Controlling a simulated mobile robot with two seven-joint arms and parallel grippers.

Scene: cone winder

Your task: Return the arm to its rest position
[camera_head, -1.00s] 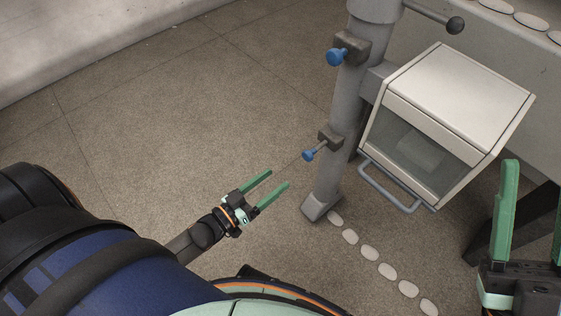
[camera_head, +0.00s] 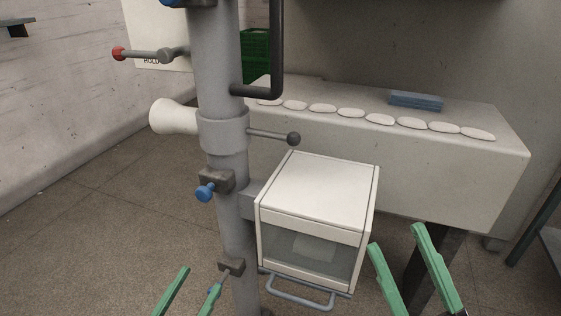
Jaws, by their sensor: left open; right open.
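My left gripper (camera_head: 203,277) shows at the bottom edge, left of centre, as two green fingers. It is open, with nothing seen between the fingers. Its right finger overlaps the lower part of the grey column in the picture. My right gripper (camera_head: 394,237) shows at the lower right, in front of the pale table. Its two green fingers are spread and empty, beside the white box's right side in the picture. The wrists and most of both arms lie below the frame.
A grey column (camera_head: 228,155) carries a white cone (camera_head: 175,116), a red-tipped lever (camera_head: 148,54), a ball-ended lever (camera_head: 270,136) and a blue knob (camera_head: 205,192). A white box (camera_head: 318,190) with a clear front is attached. A table (camera_head: 480,165) holds a row of pale discs and a blue block (camera_head: 415,101).

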